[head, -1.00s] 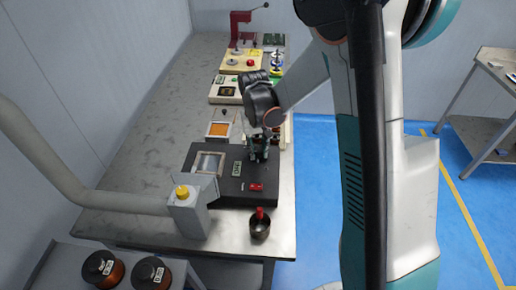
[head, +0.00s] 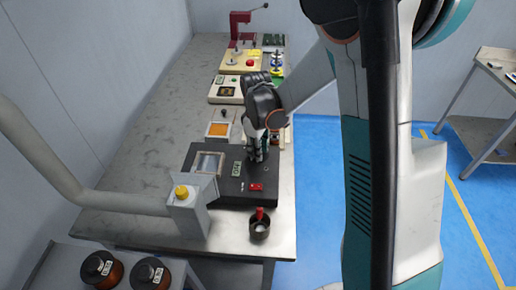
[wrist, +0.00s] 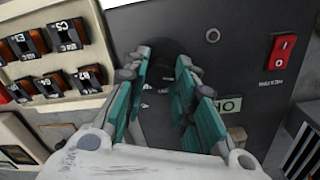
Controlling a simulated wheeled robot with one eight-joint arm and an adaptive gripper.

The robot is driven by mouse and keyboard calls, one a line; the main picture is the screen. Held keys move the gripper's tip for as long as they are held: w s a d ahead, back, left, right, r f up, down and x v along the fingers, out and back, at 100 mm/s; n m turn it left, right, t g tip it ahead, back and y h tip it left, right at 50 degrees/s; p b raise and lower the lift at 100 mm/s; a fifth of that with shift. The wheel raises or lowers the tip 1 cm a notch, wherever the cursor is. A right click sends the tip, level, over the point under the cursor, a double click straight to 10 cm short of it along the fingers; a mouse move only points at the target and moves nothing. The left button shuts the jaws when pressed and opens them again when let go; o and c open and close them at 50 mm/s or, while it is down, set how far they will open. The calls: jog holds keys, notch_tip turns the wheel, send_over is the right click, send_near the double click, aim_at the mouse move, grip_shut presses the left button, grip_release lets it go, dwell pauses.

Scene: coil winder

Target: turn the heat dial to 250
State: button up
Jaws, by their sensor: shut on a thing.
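The black heater unit (head: 222,190) lies on the bench with a framed window (head: 208,164) at its left, and its dark panel fills much of the wrist view (wrist: 235,60). My gripper (head: 254,158) points down at the panel. In the wrist view my gripper (wrist: 162,62) has its two teal fingers either side of the dark heat dial (wrist: 160,72) and is shut on it. The dial is in shadow and mostly hidden between the fingers; I cannot read its pointer or its scale.
A red power switch (wrist: 283,55) sits on the panel, with a small pale label (wrist: 236,134) near the right finger. A rack of several labelled coils (wrist: 55,60) stands beside the unit. A dark cup (head: 260,229) with a red-handled item stands at the bench's near edge.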

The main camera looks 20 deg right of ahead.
jog(key=shift+n, duration=1.2)
jog(key=o, duration=1.1)
jog(key=r, duration=1.2)
jog(key=shift+s+a, duration=0.15)
jog(key=shift+s, duration=0.1)
